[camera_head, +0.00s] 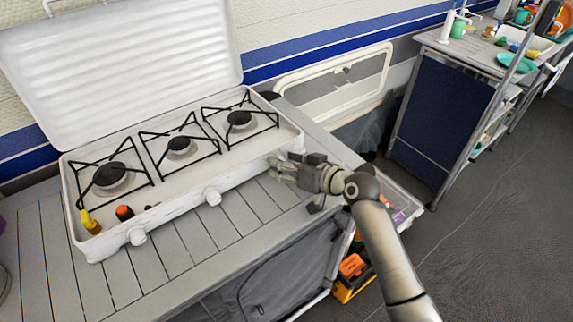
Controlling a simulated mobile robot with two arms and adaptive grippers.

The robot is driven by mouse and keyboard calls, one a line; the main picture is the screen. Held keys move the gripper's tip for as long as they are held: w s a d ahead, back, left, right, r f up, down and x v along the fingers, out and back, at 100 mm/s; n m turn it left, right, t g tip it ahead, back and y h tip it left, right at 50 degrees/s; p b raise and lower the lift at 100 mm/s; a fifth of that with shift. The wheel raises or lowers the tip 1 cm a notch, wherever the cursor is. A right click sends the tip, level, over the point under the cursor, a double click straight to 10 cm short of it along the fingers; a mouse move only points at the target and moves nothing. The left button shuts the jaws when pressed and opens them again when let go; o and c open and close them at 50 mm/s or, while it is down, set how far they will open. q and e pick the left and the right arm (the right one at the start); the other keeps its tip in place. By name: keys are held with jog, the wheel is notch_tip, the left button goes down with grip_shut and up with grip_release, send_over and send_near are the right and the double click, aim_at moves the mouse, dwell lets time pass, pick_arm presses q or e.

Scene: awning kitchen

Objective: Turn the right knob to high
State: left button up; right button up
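A white camping stove (235,172) with three burners stands on a slatted grey table, its lid (130,60) open. Two white knobs show clearly on its front: the left knob (138,236) and the middle knob (212,196). My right gripper (277,170) is at the right end of the stove front, where the right knob is mostly or fully hidden by the fingers. I cannot tell the knob's setting, whether the fingers touch it, or whether they are open or shut. My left gripper is not in view.
A yellow bottle (90,222) and an orange-capped item (124,213) are at the stove's left end. The slatted table (150,272) is clear in front of the stove. A second table (470,52) with dishes stands at the upper right. Grey floor (480,230) is open at right.

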jog(key=c, duration=1)
jog(key=shift+s+a+r+n+h+p, duration=0.1)
jog(key=shift+r+n+h+p, duration=0.1)
jog(key=shift+n+h+p, duration=0.65)
jog(key=n+t+p, duration=0.1)
jog(key=p, duration=0.1)
jog(key=shift+a+n+h+p, duration=0.1)
jog(key=shift+n+h+p, duration=0.25)
jog(key=shift+p, duration=0.05)
jog(key=shift+s+a+f+n+t+h+p, duration=0.1)
jog(key=shift+n+t+h+p, duration=0.2)
jog(key=shift+n+t+p, duration=0.35)
jog(key=shift+f+n+t+h+p, duration=0.1)
jog(key=shift+n+t+h+p, duration=0.15)
jog(key=shift+n+h+p, duration=0.45)
jog(key=shift+n+y, duration=0.25)
jog(key=shift+y, duration=0.05)
